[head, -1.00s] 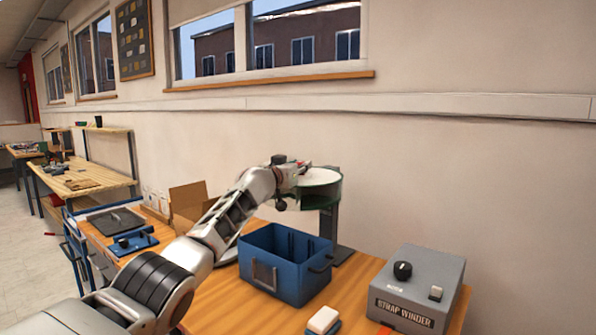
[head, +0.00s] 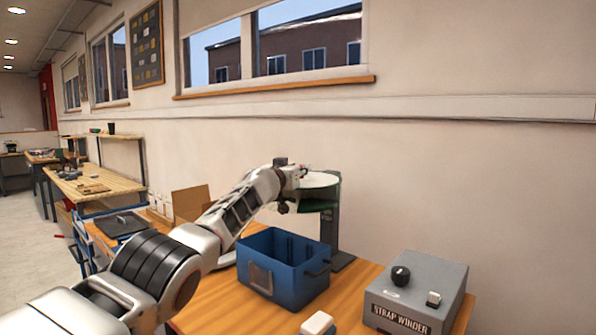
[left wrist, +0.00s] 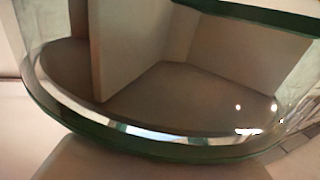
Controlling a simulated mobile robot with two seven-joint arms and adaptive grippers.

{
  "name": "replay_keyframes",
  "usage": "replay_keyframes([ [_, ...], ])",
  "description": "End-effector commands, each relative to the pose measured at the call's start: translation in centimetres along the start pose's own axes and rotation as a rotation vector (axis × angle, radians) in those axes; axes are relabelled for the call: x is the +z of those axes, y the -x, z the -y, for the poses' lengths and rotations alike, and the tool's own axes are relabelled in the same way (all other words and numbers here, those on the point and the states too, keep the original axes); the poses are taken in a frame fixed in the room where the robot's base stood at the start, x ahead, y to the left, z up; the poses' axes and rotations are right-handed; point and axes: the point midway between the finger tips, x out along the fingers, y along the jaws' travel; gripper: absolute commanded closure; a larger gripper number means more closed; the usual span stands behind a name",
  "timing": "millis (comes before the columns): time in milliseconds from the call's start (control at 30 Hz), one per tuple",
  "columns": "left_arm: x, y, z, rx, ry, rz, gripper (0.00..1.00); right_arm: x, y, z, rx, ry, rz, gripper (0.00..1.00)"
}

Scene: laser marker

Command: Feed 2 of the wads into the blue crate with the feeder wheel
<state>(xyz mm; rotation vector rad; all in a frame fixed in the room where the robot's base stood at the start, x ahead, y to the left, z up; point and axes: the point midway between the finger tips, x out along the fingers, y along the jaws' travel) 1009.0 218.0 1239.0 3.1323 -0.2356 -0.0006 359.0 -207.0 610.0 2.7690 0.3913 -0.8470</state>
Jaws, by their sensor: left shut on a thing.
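The feeder wheel (head: 322,181) is a round tray with a green underside on a dark grey stand (head: 338,235), behind the blue crate. My left gripper (head: 301,171) reaches its left side and is shut; the wheel is what it seems to hold, but the grip point is too small to make out. The left wrist view shows the wheel (left wrist: 200,110) very close, with a clear wall, green rim and upright dividers. I can make out no wads in it. The blue crate (head: 268,282) stands below and in front of the wheel. My right gripper is out of view.
A grey strap winder box (head: 430,280) with a black knob stands at the right. A white-topped block (head: 317,323) lies in front of the crate. An open cardboard box (head: 190,203) and a dark tray (head: 118,222) are at the left. The wall is close behind.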

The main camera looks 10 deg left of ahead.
Motion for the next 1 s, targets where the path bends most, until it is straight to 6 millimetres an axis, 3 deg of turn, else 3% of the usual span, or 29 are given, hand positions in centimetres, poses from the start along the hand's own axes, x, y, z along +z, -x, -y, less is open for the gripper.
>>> replay_keyframes([
  [267, -0.2, 0.0, 0.0, 0.000, 0.000, -0.003, 1.00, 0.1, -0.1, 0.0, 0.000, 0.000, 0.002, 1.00],
  [300, -0.2, 0.0, 0.0, 0.000, 0.000, -0.003, 0.65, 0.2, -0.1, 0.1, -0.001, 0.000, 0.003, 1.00],
  [367, -0.2, 0.0, 0.0, 0.000, 0.000, -0.003, 0.55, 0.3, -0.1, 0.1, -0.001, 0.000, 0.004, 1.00],
  [633, -0.1, 0.0, 0.0, 0.000, 0.000, -0.001, 0.55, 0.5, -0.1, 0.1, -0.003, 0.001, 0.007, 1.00],
  [1000, -0.3, 0.5, 0.2, 0.012, -0.002, -0.003, 0.55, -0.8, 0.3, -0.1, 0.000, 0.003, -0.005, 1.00],
])
